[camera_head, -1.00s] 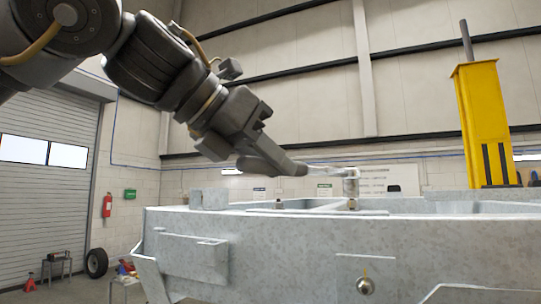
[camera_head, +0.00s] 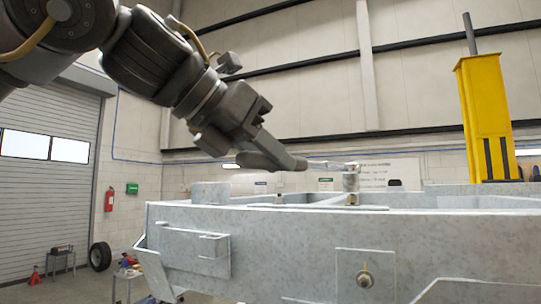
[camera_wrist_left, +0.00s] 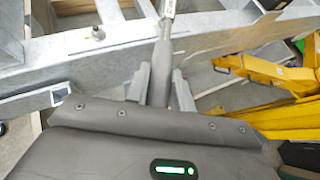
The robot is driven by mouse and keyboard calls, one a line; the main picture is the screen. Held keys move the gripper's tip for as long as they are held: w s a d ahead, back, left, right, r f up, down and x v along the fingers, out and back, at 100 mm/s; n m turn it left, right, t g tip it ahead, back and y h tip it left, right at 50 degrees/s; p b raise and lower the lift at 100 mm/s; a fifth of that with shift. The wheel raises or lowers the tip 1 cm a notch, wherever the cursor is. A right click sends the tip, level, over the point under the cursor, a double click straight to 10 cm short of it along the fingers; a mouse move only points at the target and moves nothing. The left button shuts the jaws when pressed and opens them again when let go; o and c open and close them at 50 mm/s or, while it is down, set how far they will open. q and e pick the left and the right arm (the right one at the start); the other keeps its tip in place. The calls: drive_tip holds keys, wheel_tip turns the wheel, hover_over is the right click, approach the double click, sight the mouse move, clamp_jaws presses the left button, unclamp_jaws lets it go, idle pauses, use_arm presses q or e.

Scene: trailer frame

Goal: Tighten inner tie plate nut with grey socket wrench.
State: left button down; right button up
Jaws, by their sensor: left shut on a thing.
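My left gripper (camera_head: 238,150) is shut on the dark grey handle of the socket wrench (camera_head: 277,159). The wrench reaches right, and its socket end (camera_head: 350,180) is over a bolt with a nut (camera_head: 352,199) on the galvanised trailer frame (camera_head: 290,228). I cannot tell whether the socket touches that nut. Another bolt (camera_head: 278,200) stands on the frame to the left. In the left wrist view the handle (camera_wrist_left: 161,72) runs between the gripper fingers (camera_wrist_left: 160,85), and the socket end is cut off at the top. A bolt (camera_wrist_left: 97,33) stands left of the wrench. My right gripper is not in view.
A yellow post (camera_head: 487,118) rises behind the frame at the right. The frame's raised edges and a block (camera_head: 210,193) stand near the wrench. A fire extinguisher (camera_head: 109,200) and a tyre (camera_head: 100,254) are far back at the left. Space above the frame is clear.

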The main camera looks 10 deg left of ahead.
use_arm(q)
drive_tip(key=shift+f, duration=0.1)
drive_tip(key=shift+f+b, duration=0.7)
drive_tip(key=shift+f, duration=0.2)
